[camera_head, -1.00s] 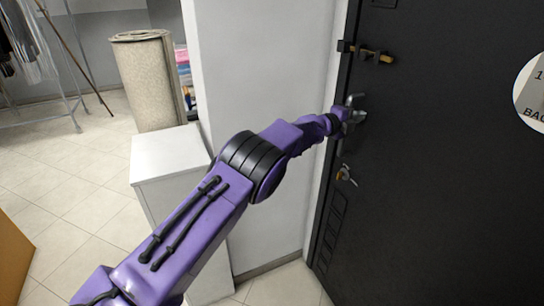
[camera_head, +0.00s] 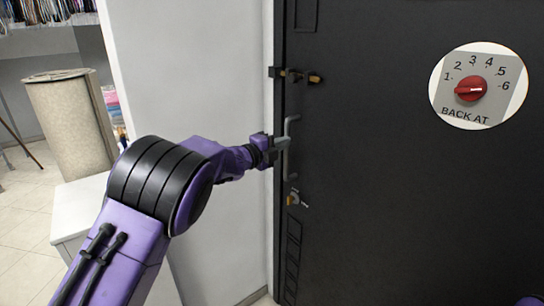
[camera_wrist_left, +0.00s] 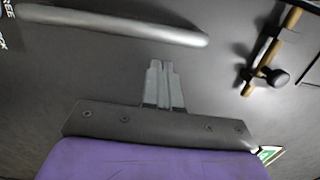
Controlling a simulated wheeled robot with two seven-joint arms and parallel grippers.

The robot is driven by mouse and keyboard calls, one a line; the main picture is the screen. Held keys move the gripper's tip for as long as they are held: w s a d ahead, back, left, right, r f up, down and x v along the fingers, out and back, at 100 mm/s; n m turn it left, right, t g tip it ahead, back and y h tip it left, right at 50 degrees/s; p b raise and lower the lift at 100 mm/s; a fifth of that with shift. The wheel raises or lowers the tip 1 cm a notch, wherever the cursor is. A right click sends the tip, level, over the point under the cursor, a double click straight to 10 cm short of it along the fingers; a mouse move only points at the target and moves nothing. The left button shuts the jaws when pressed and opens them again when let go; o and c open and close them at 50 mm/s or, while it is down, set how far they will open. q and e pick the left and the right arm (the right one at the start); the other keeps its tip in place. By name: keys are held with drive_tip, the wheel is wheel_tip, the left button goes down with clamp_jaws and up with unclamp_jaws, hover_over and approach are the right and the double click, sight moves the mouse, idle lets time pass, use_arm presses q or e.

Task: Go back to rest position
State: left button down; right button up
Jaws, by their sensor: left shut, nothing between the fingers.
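My left gripper (camera_head: 282,143) is at the end of the purple arm that comes in from the lower left. It is in front of the black door (camera_head: 400,200), beside the upright metal door handle (camera_head: 288,165). In the left wrist view the two grey fingers (camera_wrist_left: 163,82) are together with nothing between them. There the handle (camera_wrist_left: 115,24) lies ahead and to the left, apart from the fingers. The head view does not show the gap clearly. My right gripper is not in view.
A bolt latch (camera_head: 295,75) sits above the handle and a lock with a key (camera_head: 295,200) below it. A round dial sign (camera_head: 480,85) is on the door. A white wall (camera_head: 200,80), a white cabinet (camera_head: 80,210) and a beige bin (camera_head: 68,125) stand left. Floor shows at far left.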

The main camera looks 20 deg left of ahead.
use_arm(q)
drive_tip(key=s+a+f+n+g+y, duration=0.1)
drive_tip(key=s+a+f+n+y, duration=0.2)
drive_tip(key=s+f+n, duration=0.6)
drive_tip(key=s+a+f+n+g+y, duration=0.1)
drive_tip(key=s+a+f+n+y, duration=0.25)
drive_tip(key=f+n, duration=0.6)
drive_tip(key=s+a+f+n+g+y, duration=0.1)
drive_tip(key=s+a+f+n+y, duration=0.15)
drive_tip(key=s+f+n, duration=0.75)
drive_tip(key=s+f+g, duration=0.3)
drive_tip(key=s+f, duration=0.3)
drive_tip(key=s, duration=0.4)
drive_tip(key=s+d+f+n+g+y, duration=0.1)
drive_tip(key=s+f+g, duration=0.2)
drive_tip(key=s+f, duration=0.4)
drive_tip(key=s+d+f+g+y, duration=0.1)
drive_tip(key=s+f+g, duration=0.3)
drive_tip(key=s, duration=1)
wheel_tip(320, 180, down, 2)
drive_tip(key=shift+f, duration=0.15)
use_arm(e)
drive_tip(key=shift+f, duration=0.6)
use_arm(q)
drive_tip(key=shift+w+n, duration=0.1)
drive_tip(key=shift+n, duration=0.15)
